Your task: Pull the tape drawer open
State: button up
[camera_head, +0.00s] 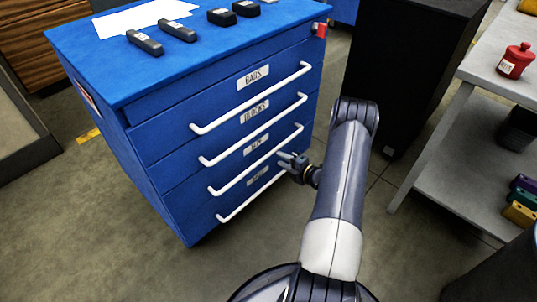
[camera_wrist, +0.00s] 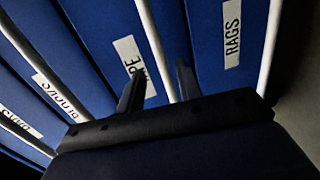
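The tape drawer is the third one down in the blue cabinet; its label (camera_head: 257,144) is small in the head view and partly hidden by a finger in the wrist view (camera_wrist: 130,60). It looks shut. Its white bar handle (camera_head: 240,177) runs across the front below the label. My gripper (camera_head: 286,160) is at the right part of the drawer fronts, near this handle. In the wrist view the two dark fingers (camera_wrist: 160,88) are apart, with the tape handle (camera_wrist: 154,40) running between them. I cannot tell whether they touch it or how deep it sits.
The rags handle (camera_wrist: 269,45) is close beside my fingers. A black cabinet (camera_head: 400,70) and grey shelf table (camera_head: 480,75) stand right. Floor at front left is clear.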

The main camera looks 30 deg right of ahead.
aim_at(270, 152)
jog(key=b+x, duration=0.1)
jog(key=x, duration=0.6)
jog(key=shift+c, duration=0.4)
grip_shut()
